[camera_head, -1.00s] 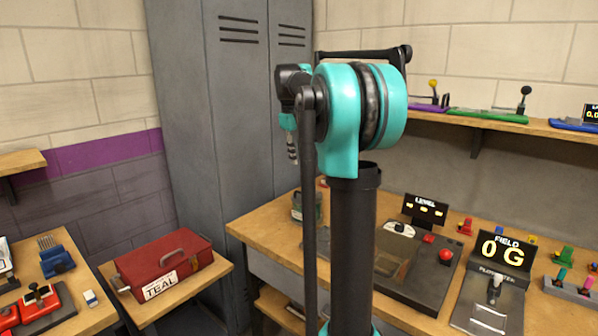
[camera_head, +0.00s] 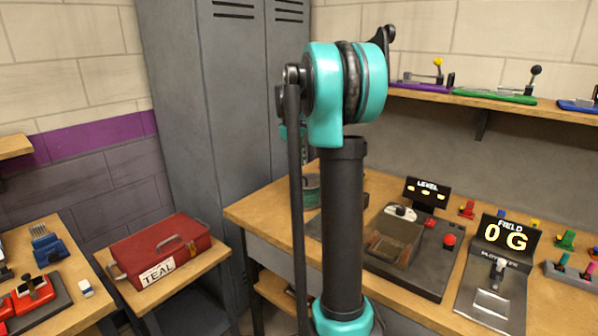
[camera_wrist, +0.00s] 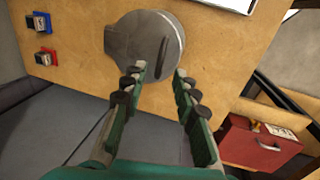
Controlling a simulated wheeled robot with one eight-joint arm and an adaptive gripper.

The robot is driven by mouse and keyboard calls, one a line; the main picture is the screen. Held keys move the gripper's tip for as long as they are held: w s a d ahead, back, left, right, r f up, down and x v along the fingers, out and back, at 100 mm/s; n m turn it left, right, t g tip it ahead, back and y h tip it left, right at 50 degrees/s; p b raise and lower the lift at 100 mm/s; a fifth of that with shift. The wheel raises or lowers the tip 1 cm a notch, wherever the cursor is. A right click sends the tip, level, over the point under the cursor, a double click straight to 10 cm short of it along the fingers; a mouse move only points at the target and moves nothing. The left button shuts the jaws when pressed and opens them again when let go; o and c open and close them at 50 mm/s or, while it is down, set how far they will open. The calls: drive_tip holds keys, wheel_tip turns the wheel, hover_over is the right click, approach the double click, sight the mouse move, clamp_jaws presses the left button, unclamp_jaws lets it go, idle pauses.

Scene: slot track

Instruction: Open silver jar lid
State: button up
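The silver jar lid (camera_wrist: 138,38) is a round grey disc with a raised bar across it, seen from above in the wrist view at the top middle. My gripper (camera_wrist: 160,75) is open, with its two green fingers apart and their dark tips at the lid's near edge. Nothing is held between them. I cannot tell whether the fingertips touch the lid.
The wooden bench (camera_head: 262,222) also holds a dark device with a LEVEL display (camera_head: 427,191) and a FIELD display (camera_head: 505,238). A red box labelled TEAL (camera_head: 160,252) stands on a lower stand to the left. Tall grey lockers (camera_head: 200,110) rise behind.

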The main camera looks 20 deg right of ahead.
sight(299, 184)
drive_tip(key=shift+w+d+f, duration=0.1)
drive_tip(key=shift+d+f, duration=0.1)
drive_tip(key=shift+f, duration=0.75)
drive_tip(key=shift+w+d+f, duration=0.1)
drive_tip(key=shift+d+f, duration=0.05)
drive_tip(key=shift+f, duration=0.8)
drive_tip(key=shift+c, duration=0.3)
clamp_jaws()
